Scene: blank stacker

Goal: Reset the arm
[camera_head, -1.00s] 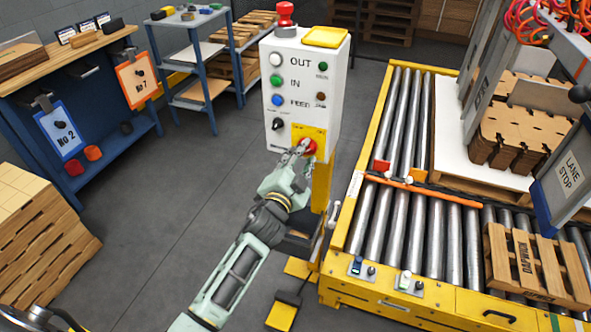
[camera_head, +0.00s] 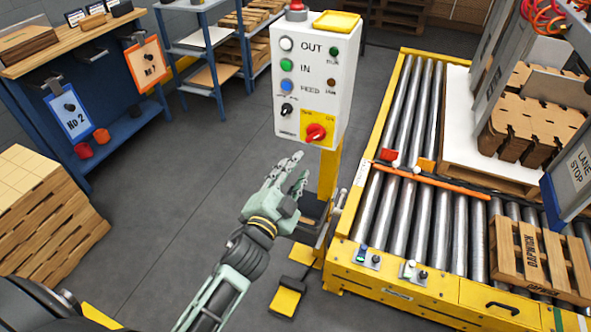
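My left gripper (camera_head: 290,176) is in the middle of the camera_head view, on my pale green arm. Its fingers are spread apart with nothing between them. It is in front of and below the white control box (camera_head: 310,75), apart from it. The box carries a red rotary knob (camera_head: 316,132) on a yellow plate at its lower right, and OUT, IN and FEED buttons above. My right gripper is not in view.
A roller conveyor (camera_head: 420,200) with a yellow frame fills the right side. A wooden pallet (camera_head: 535,262) lies on it. A yellow foot pedal (camera_head: 287,300) is on the floor below the box. Stacked cardboard (camera_head: 45,215) stands at the left. Floor between is clear.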

